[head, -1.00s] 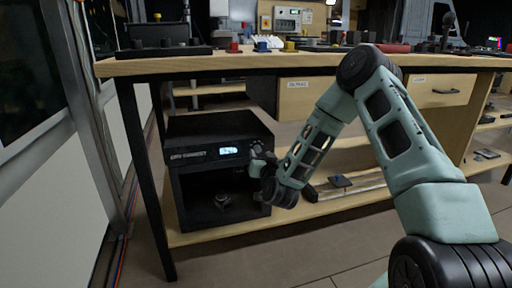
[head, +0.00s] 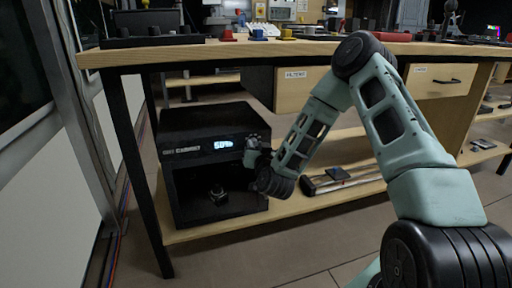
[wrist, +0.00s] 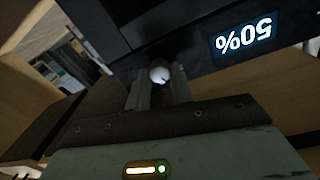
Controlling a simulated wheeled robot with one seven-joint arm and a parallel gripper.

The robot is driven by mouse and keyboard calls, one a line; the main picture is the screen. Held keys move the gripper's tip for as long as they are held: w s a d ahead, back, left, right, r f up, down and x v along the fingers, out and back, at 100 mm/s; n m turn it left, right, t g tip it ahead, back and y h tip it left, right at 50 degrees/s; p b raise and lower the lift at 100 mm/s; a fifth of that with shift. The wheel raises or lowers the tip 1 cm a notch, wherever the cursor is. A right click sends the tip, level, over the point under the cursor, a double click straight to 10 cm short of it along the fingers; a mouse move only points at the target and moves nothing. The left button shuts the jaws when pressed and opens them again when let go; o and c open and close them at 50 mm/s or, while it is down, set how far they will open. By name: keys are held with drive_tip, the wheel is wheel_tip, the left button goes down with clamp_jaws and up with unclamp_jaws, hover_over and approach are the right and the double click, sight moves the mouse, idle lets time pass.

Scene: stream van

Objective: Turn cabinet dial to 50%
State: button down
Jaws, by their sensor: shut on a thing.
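The black dry cabinet (head: 185,147) stands on the lower shelf under the workbench. Its display (head: 223,144) is lit; in the wrist view the display (wrist: 243,39) reads 50%, upside down. The small pale round dial (wrist: 159,74) shows on the cabinet front beside the display, between my fingers. My gripper (wrist: 158,92) is shut on the dial. In the head view my gripper (head: 250,148) is at the cabinet's upper right front, partly hidden by my wrist.
The workbench top (head: 300,47) runs above the cabinet, with a drawer (head: 437,80) at right. A small dark item (head: 217,195) sits inside the cabinet opening. Other dark items lie on the lower shelf (head: 190,236) to the right.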

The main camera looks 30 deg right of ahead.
drive_tip(key=shift+m, duration=0.3)
drive_tip(key=shift+r+m+p, duration=0.15)
drive_tip(key=shift+m+p, duration=0.7)
drive_tip(key=shift+m, duration=0.35)
drive_tip(key=shift+m+p, duration=0.95)
drive_tip(key=shift+m, duration=1.25)
drive_tip(key=c, duration=1.2)
unclamp_jaws()
drive_tip(key=shift+c, duration=0.2)
